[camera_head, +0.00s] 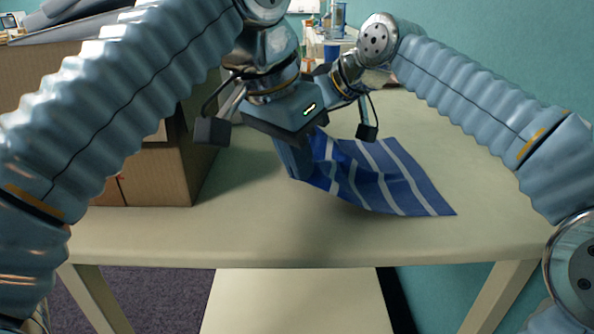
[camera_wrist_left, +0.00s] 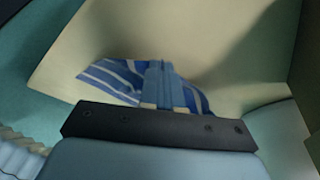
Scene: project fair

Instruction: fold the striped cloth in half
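The striped cloth (camera_head: 385,178) is blue with pale stripes and lies on the table, right of centre in the head view. Its left part is raised and curves up beside my left gripper (camera_head: 297,168). In the left wrist view the cloth (camera_wrist_left: 112,80) shows on both sides of the left fingers (camera_wrist_left: 160,82), which are close together and shut on its edge. The exact grip point is hidden. My right gripper (camera_head: 345,82) is behind the left one, above the cloth's far side; its fingers are hidden by the left gripper.
The pale table (camera_head: 440,232) is bare in front of and to the right of the cloth. A cardboard box (camera_head: 160,172) stands on the left, partly behind my left arm. Bottles or jars (camera_head: 337,20) stand on a surface further back.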

